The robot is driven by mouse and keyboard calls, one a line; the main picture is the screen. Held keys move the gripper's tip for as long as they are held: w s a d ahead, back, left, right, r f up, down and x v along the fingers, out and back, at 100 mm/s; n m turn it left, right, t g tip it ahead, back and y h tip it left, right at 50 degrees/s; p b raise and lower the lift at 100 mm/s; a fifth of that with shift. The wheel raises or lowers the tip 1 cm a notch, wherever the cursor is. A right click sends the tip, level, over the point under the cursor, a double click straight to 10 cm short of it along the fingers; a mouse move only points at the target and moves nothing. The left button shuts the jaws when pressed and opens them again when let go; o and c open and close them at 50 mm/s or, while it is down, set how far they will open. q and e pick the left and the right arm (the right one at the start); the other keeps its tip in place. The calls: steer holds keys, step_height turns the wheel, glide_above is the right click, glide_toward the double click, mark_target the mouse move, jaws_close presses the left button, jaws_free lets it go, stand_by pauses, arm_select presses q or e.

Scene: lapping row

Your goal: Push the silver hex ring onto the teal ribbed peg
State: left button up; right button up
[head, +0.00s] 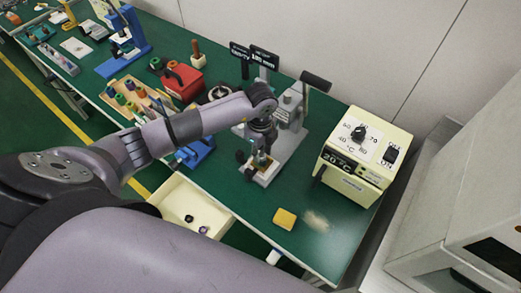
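My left gripper (258,159) reaches down over the grey base plate of a small lever press (288,138) near the middle of the table. A small pale block (267,171) stands on that plate right at its fingertips. The gripper covers most of this spot, so I cannot tell whether its fingers are open or shut on something. I cannot make out the silver hex ring or the teal ribbed peg; both are hidden or too small here. My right gripper is not in view.
A cream box with a temperature dial (363,158) stands right of the press. A yellow pad (285,219) lies in front. A red box (184,82), a tray of colored spools (121,86) and a blue stand (126,47) are left.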

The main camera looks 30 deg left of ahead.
arm_select(q)
steer(key=o, duration=0.4)
steer(key=shift+r, duration=0.1)
step_height(320, 180, up, 12)
steer(key=shift+f, duration=0.1)
stand_by(0.5)
stand_by(0.4)
